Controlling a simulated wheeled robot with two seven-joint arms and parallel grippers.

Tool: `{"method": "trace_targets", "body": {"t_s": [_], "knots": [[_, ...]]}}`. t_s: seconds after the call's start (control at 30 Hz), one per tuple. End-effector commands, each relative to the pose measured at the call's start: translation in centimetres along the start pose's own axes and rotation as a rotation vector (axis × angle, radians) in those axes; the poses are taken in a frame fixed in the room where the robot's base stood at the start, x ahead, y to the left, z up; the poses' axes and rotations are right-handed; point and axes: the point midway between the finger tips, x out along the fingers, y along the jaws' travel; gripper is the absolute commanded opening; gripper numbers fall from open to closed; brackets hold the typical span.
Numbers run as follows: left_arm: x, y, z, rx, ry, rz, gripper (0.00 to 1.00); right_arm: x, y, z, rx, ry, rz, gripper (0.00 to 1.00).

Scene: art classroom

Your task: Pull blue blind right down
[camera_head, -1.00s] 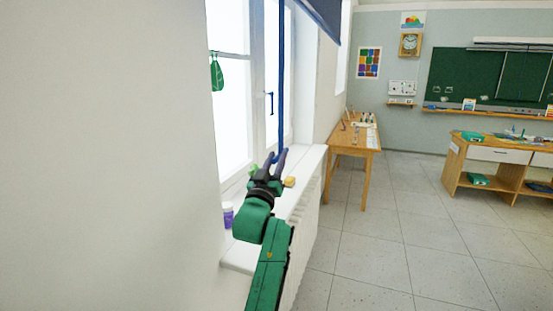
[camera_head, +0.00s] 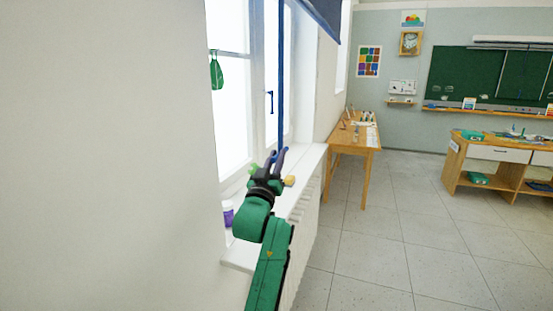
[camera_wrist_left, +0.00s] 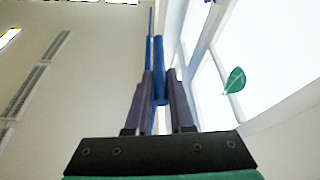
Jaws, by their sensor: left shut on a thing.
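The dark blue blind (camera_head: 322,14) shows at the top of the window recess, with its lower edge high up. A long blue pull cord (camera_head: 281,80) hangs down in front of the window. My left gripper (camera_head: 278,156) is shut on the cord's lower end, just above the window sill. In the left wrist view the gripper's two dark fingers (camera_wrist_left: 160,90) stand on either side of a thick blue handle (camera_wrist_left: 159,58), with the thin cord rising beside it. My right gripper is in neither view.
The white window sill (camera_head: 300,172) runs below my left gripper and carries a purple-and-white bottle (camera_head: 228,214) and a small yellow thing (camera_head: 289,181). A wooden table (camera_head: 350,139) stands beyond; the floor to the right is clear.

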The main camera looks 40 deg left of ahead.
Motion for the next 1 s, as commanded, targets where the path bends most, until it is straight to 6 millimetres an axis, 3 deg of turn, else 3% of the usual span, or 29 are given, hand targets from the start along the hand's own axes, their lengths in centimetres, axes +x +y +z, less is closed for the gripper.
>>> {"method": "trace_targets", "body": {"t_s": [0.67,0.87,1.0], "knots": [[-0.1,-0.2,0.5,0.002,-0.005,-0.003,0.00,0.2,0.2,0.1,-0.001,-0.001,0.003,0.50],[-1.1,-0.7,2.8,0.002,-0.008,-0.003,0.00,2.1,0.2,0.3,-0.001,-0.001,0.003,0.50],[-2.4,-1.3,6.0,0.001,-0.009,-0.002,0.00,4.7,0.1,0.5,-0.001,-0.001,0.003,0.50]]}}
